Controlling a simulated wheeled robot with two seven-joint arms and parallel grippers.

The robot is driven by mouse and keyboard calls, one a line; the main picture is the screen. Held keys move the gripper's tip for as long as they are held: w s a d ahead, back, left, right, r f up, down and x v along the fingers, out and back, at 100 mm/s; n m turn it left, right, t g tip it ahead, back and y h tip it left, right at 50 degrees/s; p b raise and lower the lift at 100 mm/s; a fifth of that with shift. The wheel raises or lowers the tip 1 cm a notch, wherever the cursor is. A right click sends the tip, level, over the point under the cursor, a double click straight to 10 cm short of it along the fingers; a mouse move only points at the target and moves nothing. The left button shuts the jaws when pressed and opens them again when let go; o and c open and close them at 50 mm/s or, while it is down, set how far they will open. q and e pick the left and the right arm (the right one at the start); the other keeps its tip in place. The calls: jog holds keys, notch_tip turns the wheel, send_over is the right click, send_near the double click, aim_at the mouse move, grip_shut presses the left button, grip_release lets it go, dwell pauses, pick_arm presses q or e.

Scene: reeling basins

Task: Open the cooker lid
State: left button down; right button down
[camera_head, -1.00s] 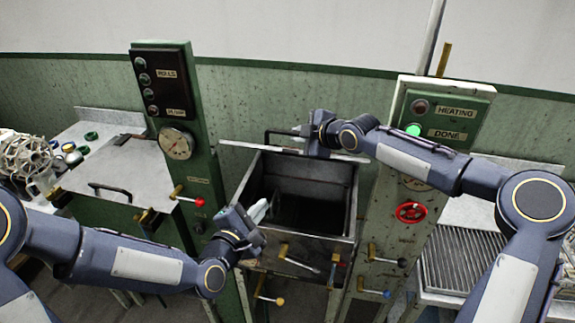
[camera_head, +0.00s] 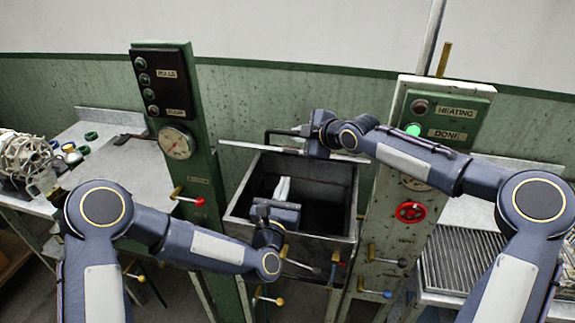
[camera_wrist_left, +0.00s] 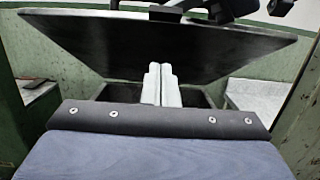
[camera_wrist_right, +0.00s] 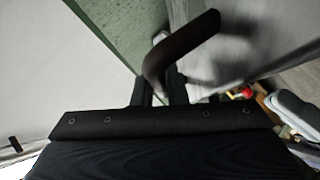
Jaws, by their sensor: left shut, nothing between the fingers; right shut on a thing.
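The lid's dark underside (camera_wrist_left: 95,45) fills the upper part of the left wrist view. My right gripper (camera_head: 299,131) is at the lid's top edge, shut on the black lid handle (camera_head: 272,134). The curved handle (camera_wrist_right: 185,45) also shows in the right wrist view. My left gripper (camera_head: 281,188) is shut and empty over the cooker's front, its pale fingers (camera_wrist_left: 161,84) pointing toward the lid's underside.
The right column has a red handwheel (camera_head: 410,212) and several levers. A metal worktop (camera_head: 115,165) stands at left, a ribbed tray (camera_head: 465,262) at right.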

pick_arm(q)
jog(key=shift+w+d+r, duration=0.25)
jog(key=shift+w+r, duration=0.35)
jog(key=shift+w, duration=0.15)
jog(key=shift+w+d+r, duration=0.2)
jog(key=shift+w+r, duration=0.45)
jog(key=shift+w, duration=0.1)
jog(key=shift+w+d+r, duration=0.25)
jog(key=shift+w+r, duration=0.35)
jog(key=shift+w, duration=0.15)
